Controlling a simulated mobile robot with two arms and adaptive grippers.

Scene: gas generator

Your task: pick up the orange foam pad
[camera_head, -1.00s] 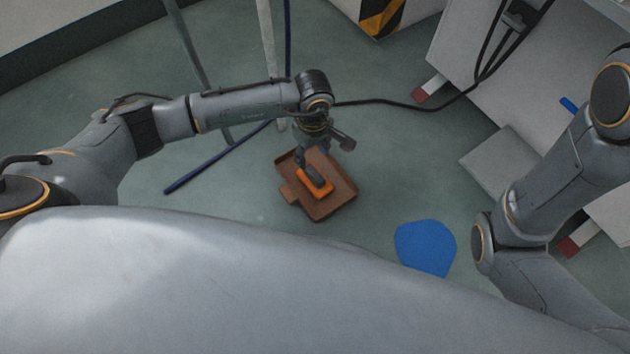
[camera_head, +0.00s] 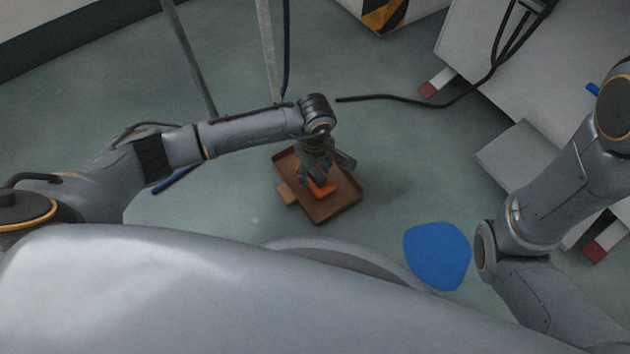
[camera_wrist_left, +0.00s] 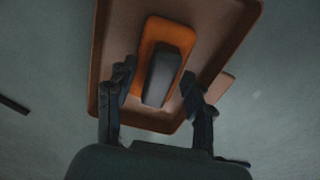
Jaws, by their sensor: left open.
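The orange foam pad (camera_head: 322,188) lies in a shallow brown tray (camera_head: 338,206) on the floor. In the left wrist view the pad (camera_wrist_left: 151,37) has a dark grey block-like grip (camera_wrist_left: 162,75) on its top. My left gripper (camera_head: 318,177) is right above the pad and hides part of it in the head view. In the left wrist view my left gripper (camera_wrist_left: 160,92) is open, with one finger on each side of the pad and grip. I cannot tell whether the fingers touch them. My right gripper is out of view.
A blue flat patch (camera_head: 437,255) lies on the floor right of the tray. A black cable (camera_head: 440,103) runs to a grey cabinet (camera_head: 480,60) at the upper right. Thin poles (camera_head: 268,50) stand behind the tray. Floor around the tray is mostly clear.

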